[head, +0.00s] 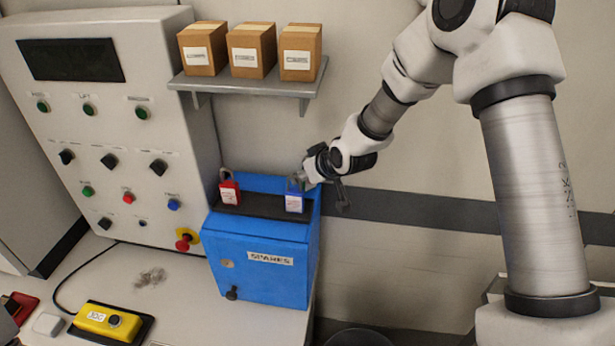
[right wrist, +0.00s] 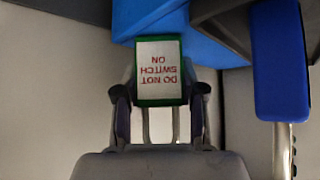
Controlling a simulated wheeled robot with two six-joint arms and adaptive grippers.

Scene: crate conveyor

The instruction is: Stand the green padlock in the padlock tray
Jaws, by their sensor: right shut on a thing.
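The green padlock (right wrist: 159,94) has a white label reading "DO NOT SWITCH ON", upside down in the right wrist view. My right gripper (right wrist: 160,108) is shut on its shackle, and the body extends beyond the fingertips. In the head view my right gripper (head: 314,168) is at the right end of the dark padlock tray (head: 260,206), on top of the blue box. The green padlock cannot be made out there. I cannot tell whether it touches the tray. My left gripper is not in view.
A red padlock (head: 229,191) and a blue padlock (head: 294,203) stand in the tray; the blue one (right wrist: 281,65) is close beside my gripper. The blue spares box (head: 259,280) is below. A shelf (head: 250,87) with cardboard boxes is above. A control panel (head: 110,150) stands left.

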